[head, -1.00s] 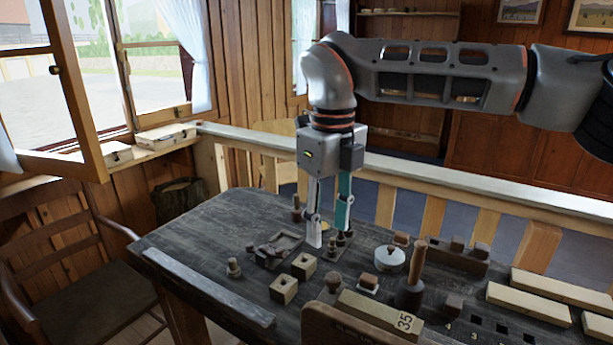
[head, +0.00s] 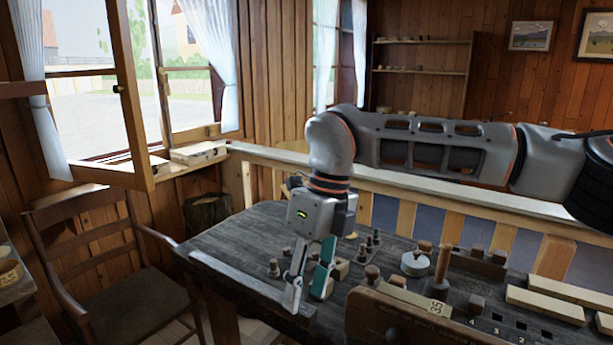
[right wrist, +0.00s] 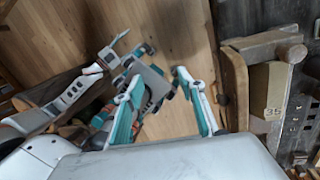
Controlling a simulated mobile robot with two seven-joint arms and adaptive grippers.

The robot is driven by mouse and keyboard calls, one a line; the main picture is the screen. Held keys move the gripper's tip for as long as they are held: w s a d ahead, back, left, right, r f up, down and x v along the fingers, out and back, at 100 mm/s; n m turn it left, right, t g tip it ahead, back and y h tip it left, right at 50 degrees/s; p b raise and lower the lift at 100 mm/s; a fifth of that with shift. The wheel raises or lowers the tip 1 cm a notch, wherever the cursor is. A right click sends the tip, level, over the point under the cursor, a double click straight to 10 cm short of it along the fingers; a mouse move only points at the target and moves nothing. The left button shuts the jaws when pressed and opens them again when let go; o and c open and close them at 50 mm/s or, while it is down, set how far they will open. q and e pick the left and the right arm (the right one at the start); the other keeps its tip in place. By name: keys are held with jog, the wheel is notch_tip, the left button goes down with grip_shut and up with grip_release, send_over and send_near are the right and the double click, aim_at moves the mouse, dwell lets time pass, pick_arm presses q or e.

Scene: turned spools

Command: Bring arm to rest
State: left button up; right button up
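My right gripper (head: 307,284) hangs fingers-down over the near edge of the dark work table (head: 237,240) in the head view. Its white and teal fingers stand apart with nothing between them; the right wrist view also shows the open gripper (right wrist: 162,100), with wooden floor beyond it. A small turned spool (head: 273,268) stands left of the fingers, and a wooden knob-topped piece (head: 371,276) stands to their right. A pale block (head: 341,268) is partly hidden behind the fingers. My left arm is out of the head view; white and teal parts of mine show in the right wrist view, too cluttered to read.
Right of the gripper are an upright wooden board (head: 400,325), a block marked 35 (head: 436,307), a mallet-like handle (head: 443,262) and a round white tin (head: 415,263). A chair (head: 95,250) stands left of the table. A railing (head: 400,190) runs behind it.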

jog(key=s+a+g+y, duration=0.7)
jog(key=s+a+y, duration=0.5)
jog(key=s+a, duration=0.45)
jog(key=w+d+r+m+t+y, duration=0.1)
jog(key=w+d+m+t+y, duration=0.1)
jog(key=w+m+t+y, duration=1.15)
jog(key=w+d+f+m+t+h, duration=0.2)
jog(key=d+f+m+t+h, duration=0.45)
jog(key=m, duration=0.25)
jog(key=w+d+f+m+t+h, duration=0.3)
jog(key=d+f+m+t+h, duration=0.25)
jog(key=f+m, duration=0.2)
jog(key=s+d+f+m+g+h, duration=0.1)
jog(key=s+d+f+m+h, duration=0.1)
jog(key=d+f+m+h, duration=0.5)
jog(key=s+d+f+m+g+h, duration=0.1)
jog(key=s+d+f+h, duration=0.3)
jog(key=f, duration=0.6)
jog(key=s+d+f+m+g+h, duration=0.1)
jog(key=s+d+f+m+g, duration=0.2)
jog(key=s+d+f, duration=0.8)
notch_tip(320, 180, down, 3)
jog(key=shift+s+d+r+g+h, duration=0.1)
jog(key=shift+s+d+g+h, duration=0.2)
jog(key=shift+g, duration=0.25)
